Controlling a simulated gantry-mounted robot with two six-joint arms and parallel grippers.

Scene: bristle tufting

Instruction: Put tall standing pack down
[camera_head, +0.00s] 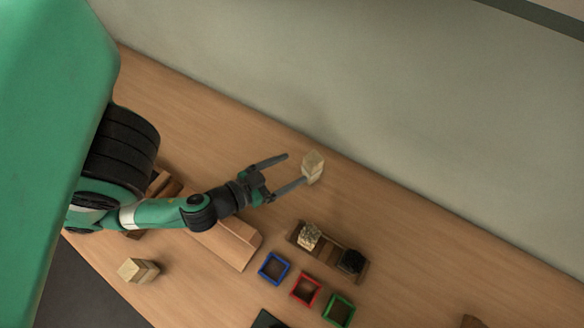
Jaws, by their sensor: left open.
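A tall pale tan pack (313,167) stands upright on the table near its back edge. My left gripper (296,168) is open, its two fingers spread. The lower fingertip is at the left side of the pack and seems close to it or touching; I cannot tell which. The upper finger is to the left of the pack, apart from it. The pack is not between the fingers. My right gripper is not in view.
A wooden holder (327,257) carries a pale bristly bundle (309,235) and a black one (351,261). Blue (273,268), red (306,290) and green (339,310) square frames lie in front. Another tan block (138,271) sits at front left. The table right of the pack is clear.

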